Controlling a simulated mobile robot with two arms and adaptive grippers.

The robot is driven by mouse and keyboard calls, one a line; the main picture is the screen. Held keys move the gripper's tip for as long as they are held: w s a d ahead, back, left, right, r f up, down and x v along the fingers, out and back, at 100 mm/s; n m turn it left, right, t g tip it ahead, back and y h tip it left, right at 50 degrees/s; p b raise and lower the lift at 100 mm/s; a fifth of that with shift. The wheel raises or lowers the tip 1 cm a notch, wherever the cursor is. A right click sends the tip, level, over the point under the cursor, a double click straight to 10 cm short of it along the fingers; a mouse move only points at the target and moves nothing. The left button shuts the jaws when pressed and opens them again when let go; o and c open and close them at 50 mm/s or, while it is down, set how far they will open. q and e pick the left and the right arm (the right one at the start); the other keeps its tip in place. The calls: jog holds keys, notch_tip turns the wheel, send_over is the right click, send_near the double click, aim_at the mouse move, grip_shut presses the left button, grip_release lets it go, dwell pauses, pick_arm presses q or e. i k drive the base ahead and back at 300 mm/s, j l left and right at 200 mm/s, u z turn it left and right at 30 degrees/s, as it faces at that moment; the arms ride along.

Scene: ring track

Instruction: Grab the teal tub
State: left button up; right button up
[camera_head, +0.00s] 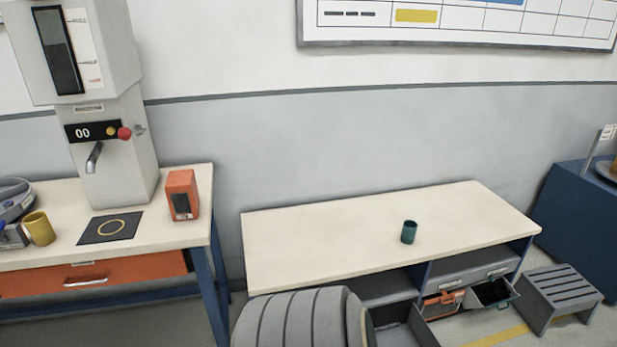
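The teal tub (409,232) is a small dark teal cup-like container. It stands upright on the cream top of the low bench (330,238), right of the bench's middle, with clear surface around it. Neither of my grippers shows in the head view, and nothing is touching the tub.
A higher table (168,228) at left carries a dispenser machine (115,150), an orange box (182,194), a yellow mug (39,229) and a black mat (110,227). A grey ribbed rounded object (300,320) stands before the bench. Open bins (492,293) and a grey step stool (558,295) are at right.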

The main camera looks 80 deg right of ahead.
aim_at(409, 232)
jog(key=z, duration=3.5)
jog(key=u, duration=0.7)
jog(key=i+l+u, duration=0.15)
jog(key=l+u, duration=0.3)
jog(key=i+l+u, duration=0.1)
jog(key=l+u, duration=0.75)
